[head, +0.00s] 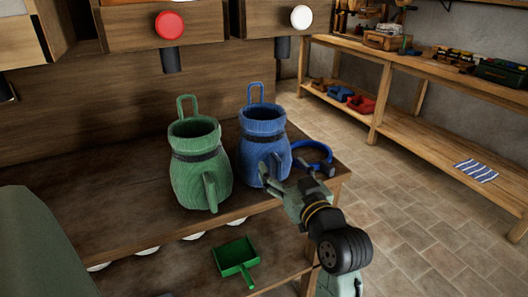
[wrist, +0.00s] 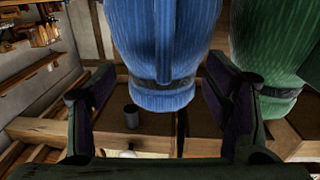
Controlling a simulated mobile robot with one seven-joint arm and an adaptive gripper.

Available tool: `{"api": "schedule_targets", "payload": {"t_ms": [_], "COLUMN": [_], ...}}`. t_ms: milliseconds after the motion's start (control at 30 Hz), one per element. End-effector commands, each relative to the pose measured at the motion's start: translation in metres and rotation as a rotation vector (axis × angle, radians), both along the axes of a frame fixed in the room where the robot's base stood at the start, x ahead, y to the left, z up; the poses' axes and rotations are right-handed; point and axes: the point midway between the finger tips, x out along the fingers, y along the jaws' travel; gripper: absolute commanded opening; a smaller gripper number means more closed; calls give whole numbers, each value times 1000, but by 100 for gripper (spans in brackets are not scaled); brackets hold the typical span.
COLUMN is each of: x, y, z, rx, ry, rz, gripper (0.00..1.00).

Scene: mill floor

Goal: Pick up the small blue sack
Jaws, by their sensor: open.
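The small blue sack (head: 257,128) stands upright on the wooden bench, with an open mouth, a dark band round its neck and a loop at the back. My gripper (head: 275,178) is at its front lower right in the head view, and its fingers partly cover the sack. In the wrist view, the blue sack (wrist: 197,35) fills the upper middle, upside down, between the two spread fingers of my open gripper (wrist: 158,92). Any contact between fingers and sack cannot be told.
A green sack (head: 201,172) stands close to the left of the blue one. A blue ring-shaped item (head: 316,152) lies on the bench (head: 110,215) to the right. A green scoop (head: 234,257) is on the shelf below. Red and white knobs are above.

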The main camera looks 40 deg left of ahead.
Motion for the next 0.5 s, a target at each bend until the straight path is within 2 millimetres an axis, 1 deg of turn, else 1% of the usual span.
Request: {"api": "schedule_targets", "payload": {"t_ms": [100,233,333,500], "x": [5,13,16,17], "y": [19,35,41,42], "z": [2,0,-1,-2], "rx": [-1,-1,0,0], "ry": [3,2,0,0], "rz": [5,2,1,-1], "gripper": [71,71,71,71]}}
